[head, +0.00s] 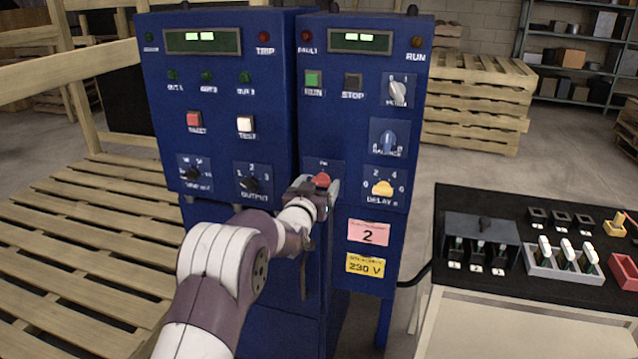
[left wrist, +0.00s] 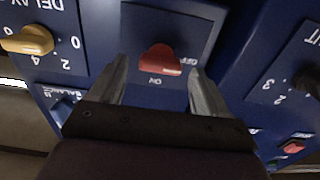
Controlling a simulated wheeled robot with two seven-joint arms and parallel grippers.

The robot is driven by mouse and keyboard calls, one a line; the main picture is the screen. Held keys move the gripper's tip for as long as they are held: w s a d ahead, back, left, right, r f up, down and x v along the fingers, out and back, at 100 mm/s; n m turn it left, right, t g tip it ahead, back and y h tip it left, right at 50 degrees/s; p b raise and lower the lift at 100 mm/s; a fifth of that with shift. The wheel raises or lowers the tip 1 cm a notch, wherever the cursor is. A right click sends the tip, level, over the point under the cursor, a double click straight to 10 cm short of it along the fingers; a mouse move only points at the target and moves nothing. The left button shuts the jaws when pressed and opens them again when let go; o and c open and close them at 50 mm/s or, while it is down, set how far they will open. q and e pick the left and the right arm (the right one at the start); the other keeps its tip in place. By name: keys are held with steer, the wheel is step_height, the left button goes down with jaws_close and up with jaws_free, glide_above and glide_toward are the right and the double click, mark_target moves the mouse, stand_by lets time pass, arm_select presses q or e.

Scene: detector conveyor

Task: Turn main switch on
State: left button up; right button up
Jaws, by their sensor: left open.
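The main switch is a red rotary knob (head: 322,180) low on the right-hand blue cabinet (head: 330,130). In the left wrist view the red knob (left wrist: 158,58) sits on a dark plate marked ON and OFF, and its long side lies toward the OFF mark. My left gripper (head: 318,188) is at the knob. In the left wrist view its open fingers (left wrist: 160,72) stand on either side of the knob, with a gap on each side. My right gripper is not in view.
A yellow delay knob (head: 382,188) and a blue balance knob (head: 388,141) are close to the right. The black output knob (head: 250,184) is to the left. A black-topped bench (head: 480,198) with trays stands at right. Wooden pallets (head: 110,240) lie at left.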

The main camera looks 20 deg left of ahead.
arm_select(q)
steer(key=shift+w+f, duration=0.1)
steer(key=shift+w, duration=0.6)
steer(key=shift+s, duration=0.1)
steer(key=shift+c, duration=0.6)
steer(key=c, duration=0.9)
steer(key=shift+c, duration=0.2)
